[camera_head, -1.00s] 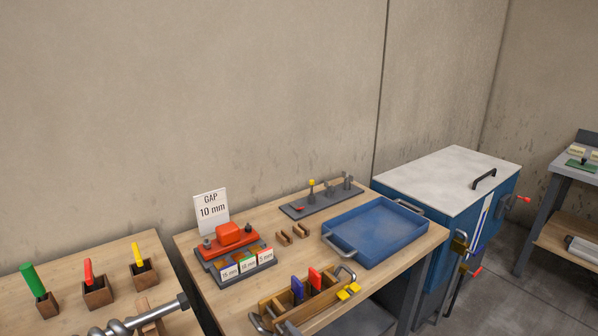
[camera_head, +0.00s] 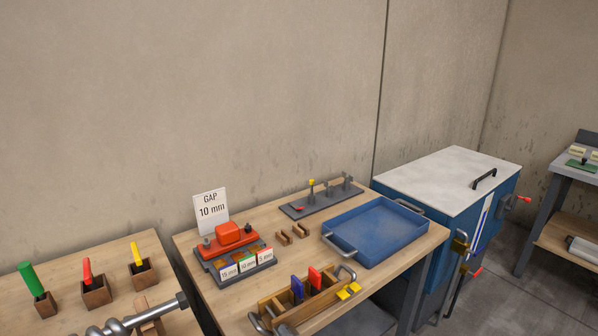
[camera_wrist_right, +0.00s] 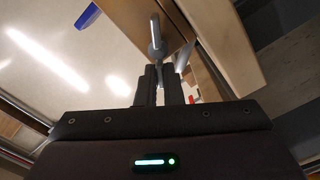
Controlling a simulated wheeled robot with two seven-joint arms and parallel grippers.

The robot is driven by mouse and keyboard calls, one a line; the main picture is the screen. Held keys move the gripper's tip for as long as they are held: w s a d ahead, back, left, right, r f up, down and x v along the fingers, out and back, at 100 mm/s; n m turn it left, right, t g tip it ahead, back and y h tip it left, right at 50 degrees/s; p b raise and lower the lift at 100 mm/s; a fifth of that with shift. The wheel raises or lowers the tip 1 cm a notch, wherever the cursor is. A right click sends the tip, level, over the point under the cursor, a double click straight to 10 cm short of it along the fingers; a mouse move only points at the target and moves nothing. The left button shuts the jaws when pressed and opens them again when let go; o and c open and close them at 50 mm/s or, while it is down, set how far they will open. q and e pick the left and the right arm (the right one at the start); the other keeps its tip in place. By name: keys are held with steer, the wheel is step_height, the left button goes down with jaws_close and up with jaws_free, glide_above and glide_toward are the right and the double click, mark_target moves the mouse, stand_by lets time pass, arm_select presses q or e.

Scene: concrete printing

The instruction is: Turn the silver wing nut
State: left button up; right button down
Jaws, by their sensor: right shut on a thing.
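In the right wrist view my right gripper (camera_wrist_right: 161,84) is shut, with its two dark fingers close together. A silver piece with a rounded upright wing (camera_wrist_right: 156,38) and a second slanted wing (camera_wrist_right: 184,55) stands at the fingertips; it looks like the silver wing nut. The fingers hide its lower part.
A wooden box (camera_head: 321,303) holds blue and red handled tools; yellow pieces (camera_head: 348,291) sit at its end. Behind are a blue tray (camera_head: 335,239) and an orange-topped fixture (camera_head: 228,233). In the wrist view a wooden edge (camera_wrist_right: 228,38) is close on the right.

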steer(key=n, duration=0.3)
steer(key=shift+a+f+n, duration=0.1)
steer(key=shift+f+n, duration=0.2)
steer(key=shift+n, duration=0.1)
steer(key=shift+f+n+b, duration=0.25)
steer(key=shift+n+b, duration=0.25)
steer(key=shift+n, duration=0.5)
steer(key=c, duration=2)
jaws_free()
steer(key=shift+s+n, duration=0.1)
steer(key=shift+n, duration=0.3)
steer(key=o, duration=0.4)
